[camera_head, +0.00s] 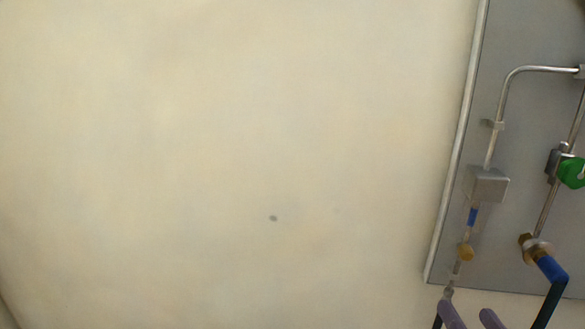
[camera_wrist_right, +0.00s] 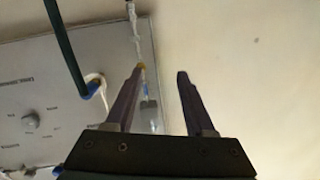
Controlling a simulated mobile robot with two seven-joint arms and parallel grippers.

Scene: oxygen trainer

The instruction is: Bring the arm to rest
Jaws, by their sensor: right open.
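My right gripper (camera_head: 470,312) shows at the bottom right of the head view, only its two purple finger ends in frame. In the right wrist view my right gripper (camera_wrist_right: 161,72) has its two fingers apart with nothing between them. The left finger overlaps the panel edge in that picture; the right finger is over bare wall. Whether a finger touches the fitting near it cannot be told. My left gripper is not in view.
A grey panel (camera_head: 530,40) with metal pipes, a green knob (camera_head: 572,173) and a dark hose (camera_head: 548,305) with a blue collar fills the right side. A brass fitting (camera_head: 465,252) hangs just above my fingers.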

